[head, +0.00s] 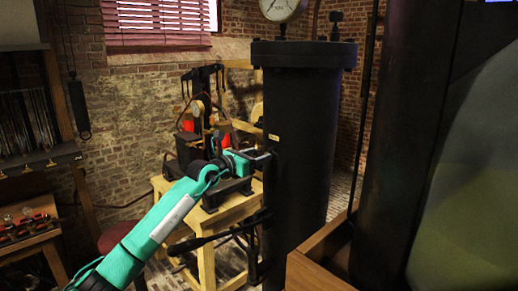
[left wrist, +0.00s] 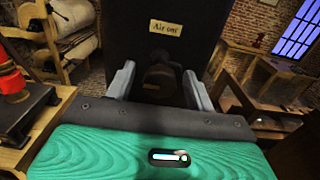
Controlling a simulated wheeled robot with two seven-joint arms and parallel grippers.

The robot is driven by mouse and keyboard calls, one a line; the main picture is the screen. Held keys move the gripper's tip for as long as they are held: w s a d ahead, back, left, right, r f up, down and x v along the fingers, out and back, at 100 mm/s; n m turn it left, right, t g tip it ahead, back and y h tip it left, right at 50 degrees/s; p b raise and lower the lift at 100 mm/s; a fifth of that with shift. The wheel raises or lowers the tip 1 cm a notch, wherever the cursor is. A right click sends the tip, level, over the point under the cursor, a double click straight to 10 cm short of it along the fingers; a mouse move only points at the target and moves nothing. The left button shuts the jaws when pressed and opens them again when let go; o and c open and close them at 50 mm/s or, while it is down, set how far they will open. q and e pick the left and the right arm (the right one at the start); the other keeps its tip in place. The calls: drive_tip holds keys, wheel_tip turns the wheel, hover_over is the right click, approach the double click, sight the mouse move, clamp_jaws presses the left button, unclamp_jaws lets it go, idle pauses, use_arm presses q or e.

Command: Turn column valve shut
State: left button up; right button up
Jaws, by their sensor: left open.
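The tall dark column (head: 297,185) stands right of centre in the head view, and its dark side fills the upper middle of the left wrist view (left wrist: 125,30). A cream label reading "Air out" (left wrist: 167,27) is on it. Below the label is a dark, rounded valve (left wrist: 160,72), hard to make out against the column. My left gripper (head: 265,157) is at the column's left side. In the left wrist view its open fingers (left wrist: 160,90) stand on either side of the valve, with gaps visible. My right gripper is not in view.
A pressure gauge (head: 279,8) sits on top of the column. A wooden table (head: 210,215) with an apparatus stands behind my left arm. A wooden ledge (head: 318,268) is at the column's lower right. A shelf (head: 40,160) is at far left.

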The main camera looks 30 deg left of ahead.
use_arm(q)
drive_tip(key=shift+w+d, duration=0.25)
drive_tip(key=shift+w, duration=0.3)
